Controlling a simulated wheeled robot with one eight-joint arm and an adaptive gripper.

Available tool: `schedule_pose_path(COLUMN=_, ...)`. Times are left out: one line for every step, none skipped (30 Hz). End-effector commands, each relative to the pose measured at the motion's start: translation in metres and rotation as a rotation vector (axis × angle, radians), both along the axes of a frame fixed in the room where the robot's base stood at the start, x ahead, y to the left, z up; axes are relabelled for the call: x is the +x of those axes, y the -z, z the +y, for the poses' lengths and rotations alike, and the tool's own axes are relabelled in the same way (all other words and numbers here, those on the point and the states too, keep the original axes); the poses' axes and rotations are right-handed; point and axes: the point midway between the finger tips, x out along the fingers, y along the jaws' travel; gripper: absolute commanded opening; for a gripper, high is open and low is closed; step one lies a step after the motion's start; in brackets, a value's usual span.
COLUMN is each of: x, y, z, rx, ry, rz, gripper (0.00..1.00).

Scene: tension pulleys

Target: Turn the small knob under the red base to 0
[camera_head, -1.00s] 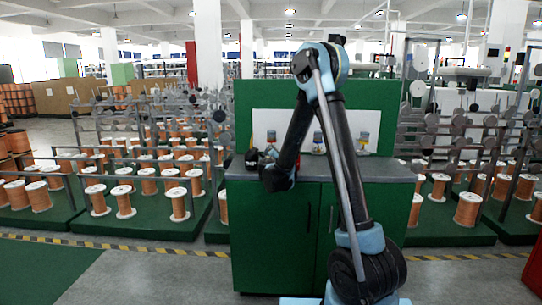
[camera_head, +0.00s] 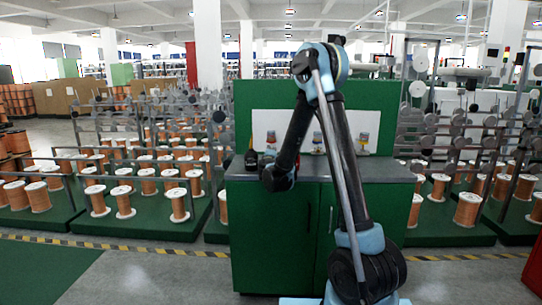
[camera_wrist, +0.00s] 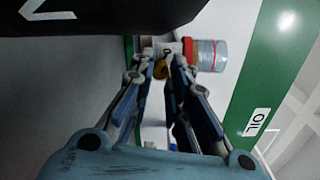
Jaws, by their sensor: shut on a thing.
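In the wrist view, a clear cup (camera_wrist: 210,55) with a red base (camera_wrist: 188,52) lies sideways in the picture, against a white panel. A pale fitting (camera_wrist: 166,47) adjoins the red base on its left. My gripper (camera_wrist: 164,58) has its fingertips at this fitting, shut on the small knob. A small brass-yellow part (camera_wrist: 159,70) shows between the fingers. The knob's face, marks and setting are hidden. In the head view, the gripper's end is hard to make out behind my arm, near the left bottle (camera_head: 271,137).
The green cabinet's grey counter (camera_head: 370,171) lies below the panel. Two more bottles, one in the middle (camera_head: 317,140) and one at right (camera_head: 363,139), are on the panel. A dark object (camera_head: 251,160) sits at the counter's left end. A dark block (camera_wrist: 100,18) fills the wrist view's top left.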

Motion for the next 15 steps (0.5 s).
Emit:
schedule_pose_path(x=-0.0001, y=0.0006, z=0.0026, rx=-0.005, ry=-0.005, rz=0.001, gripper=0.00)
schedule_pose_path(x=-0.0001, y=0.0006, z=0.0026, rx=-0.007, ry=-0.005, rz=0.001, gripper=0.00)
schedule_pose_path(x=-0.0001, y=0.0006, z=0.0026, rx=-0.011, ry=-0.005, rz=0.001, gripper=0.00)
schedule_pose_path(x=-0.0001, y=0.0007, z=0.0026, rx=-0.012, ry=-0.005, rz=0.001, gripper=0.00)
schedule_pose_path(x=-0.0002, y=0.0007, z=0.0026, rx=-0.014, ry=-0.005, rz=0.001, gripper=0.00)
schedule_pose_path(x=-0.0002, y=0.0007, z=0.0026, rx=-0.014, ry=-0.005, rz=0.001, gripper=0.00)
schedule_pose_path(x=-0.0002, y=0.0007, z=0.0026, rx=-0.015, ry=-0.005, rz=0.001, gripper=0.00)
schedule_pose_path(x=-0.0002, y=0.0008, z=0.0026, rx=-0.015, ry=-0.005, rz=0.001, gripper=0.00)
schedule_pose_path(x=-0.0003, y=0.0008, z=0.0026, rx=-0.014, ry=-0.005, rz=0.001, gripper=0.00)
schedule_pose_path(x=-0.0003, y=0.0008, z=0.0026, rx=-0.014, ry=-0.005, rz=0.001, gripper=0.00)
schedule_pose_path(x=-0.0003, y=0.0008, z=0.0026, rx=-0.014, ry=-0.005, rz=0.001, gripper=0.00)
schedule_pose_path(x=-0.0003, y=0.0008, z=0.0026, rx=-0.014, ry=-0.005, rz=0.001, gripper=0.00)
schedule_pose_path(x=-0.0003, y=0.0009, z=0.0026, rx=-0.014, ry=-0.005, rz=0.001, gripper=0.00)
schedule_pose_path(x=-0.0003, y=0.0009, z=0.0026, rx=-0.014, ry=-0.005, rz=0.001, gripper=0.00)
schedule_pose_path(x=-0.0004, y=0.0009, z=0.0026, rx=-0.013, ry=-0.005, rz=0.001, gripper=0.20)
